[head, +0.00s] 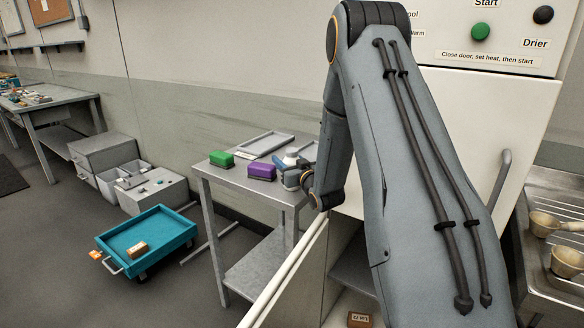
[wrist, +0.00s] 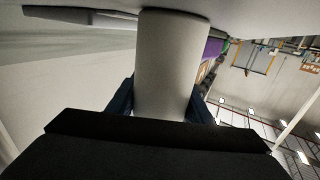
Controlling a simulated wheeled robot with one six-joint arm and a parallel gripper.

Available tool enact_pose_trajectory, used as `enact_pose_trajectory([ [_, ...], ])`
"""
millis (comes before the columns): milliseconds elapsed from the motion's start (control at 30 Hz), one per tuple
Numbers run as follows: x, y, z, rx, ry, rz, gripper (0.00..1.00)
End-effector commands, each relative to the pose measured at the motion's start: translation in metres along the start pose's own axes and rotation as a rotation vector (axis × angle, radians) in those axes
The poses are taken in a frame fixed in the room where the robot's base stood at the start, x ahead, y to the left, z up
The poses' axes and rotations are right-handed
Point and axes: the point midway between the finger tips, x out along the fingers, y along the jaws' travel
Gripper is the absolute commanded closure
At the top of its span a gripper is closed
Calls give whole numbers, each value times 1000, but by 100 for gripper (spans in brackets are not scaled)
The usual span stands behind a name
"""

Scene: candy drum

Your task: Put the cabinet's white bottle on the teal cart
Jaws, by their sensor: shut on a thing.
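The white bottle (head: 291,158) is at the right end of a grey metal side table, beside a purple box. My gripper (head: 292,179) is shut on it; the bottle (wrist: 170,60) fills the middle of the wrist view between the two dark fingers (wrist: 162,102). I cannot tell whether its base touches the tabletop. The teal cart (head: 180,228) is low on the floor to the left, with a small brown box (head: 138,250) in it and much bare space. The open cabinet (head: 350,262) is partly hidden behind my arm.
The side table (head: 229,176) also holds a green box (head: 221,159), a purple box (head: 262,172) and grey trays (head: 264,143). The cabinet's open door (head: 287,270) stands in front. Grey bins (head: 150,192) stand behind the cart.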

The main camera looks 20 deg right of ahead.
Motion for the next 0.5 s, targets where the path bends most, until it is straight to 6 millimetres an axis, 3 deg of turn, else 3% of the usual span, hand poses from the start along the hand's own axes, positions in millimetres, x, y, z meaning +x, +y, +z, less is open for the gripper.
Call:
enact_pose_trajectory([
  [267,1,0,-10,-1,4,0,90],
  [500,1,0,-35,-2,5,-1,90],
])
